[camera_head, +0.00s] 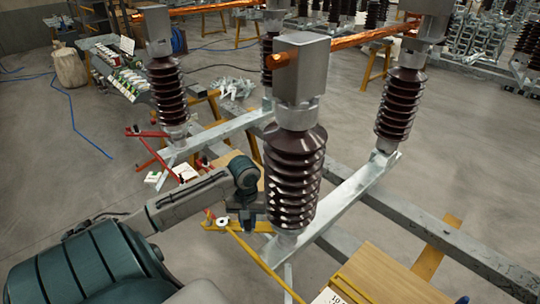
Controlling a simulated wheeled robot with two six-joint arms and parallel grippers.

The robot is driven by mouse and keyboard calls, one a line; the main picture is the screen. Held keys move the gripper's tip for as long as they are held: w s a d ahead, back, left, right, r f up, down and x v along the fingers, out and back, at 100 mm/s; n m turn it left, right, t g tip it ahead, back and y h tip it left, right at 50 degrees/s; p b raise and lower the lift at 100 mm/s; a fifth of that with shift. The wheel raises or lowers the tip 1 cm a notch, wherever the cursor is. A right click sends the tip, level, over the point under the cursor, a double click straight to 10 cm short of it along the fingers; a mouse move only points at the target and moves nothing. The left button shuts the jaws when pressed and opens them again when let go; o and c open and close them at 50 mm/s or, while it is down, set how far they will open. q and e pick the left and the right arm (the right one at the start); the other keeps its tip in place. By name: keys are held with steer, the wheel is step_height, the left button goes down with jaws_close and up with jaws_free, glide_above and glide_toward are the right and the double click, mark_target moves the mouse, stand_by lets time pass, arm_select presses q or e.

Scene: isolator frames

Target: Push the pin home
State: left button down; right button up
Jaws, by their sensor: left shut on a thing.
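My left arm comes in from the lower left, and its gripper (243,224) is low beside the foot of the nearest brown insulator (295,180), on its left. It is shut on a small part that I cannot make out. A small white round piece with a dark centre (222,222) shows just left of the gripper, near a yellow bar (262,262). I cannot tell a pin or its hole apart at this size. The insulator stands upright on a grey steel beam (345,205). My right gripper is out of view.
More upright insulators (396,105) (168,95) stand on the steel frame, with copper bars (345,42) across their tops. A wooden board (380,278) is at the lower right. A red stand (152,150) is at the left.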

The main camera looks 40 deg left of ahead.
arm_select(q)
steer(key=a+r+n+b, duration=0.1)
steer(key=a+n, duration=0.2)
steer(key=a, duration=0.4)
steer(key=a+r+n, duration=0.2)
steer(key=a+n, duration=0.1)
steer(key=a, duration=0.5)
step_height(320, 180, down, 7)
steer(key=b, duration=0.7)
steer(key=shift+s+d+r, duration=0.2)
steer(key=shift+s+d, duration=0.05)
steer(key=shift+s, duration=0.05)
steer(key=shift+f, duration=0.4)
steer(key=shift+f+b, duration=1.3)
steer(key=shift+f, duration=0.6)
steer(key=shift+f, duration=0.15)
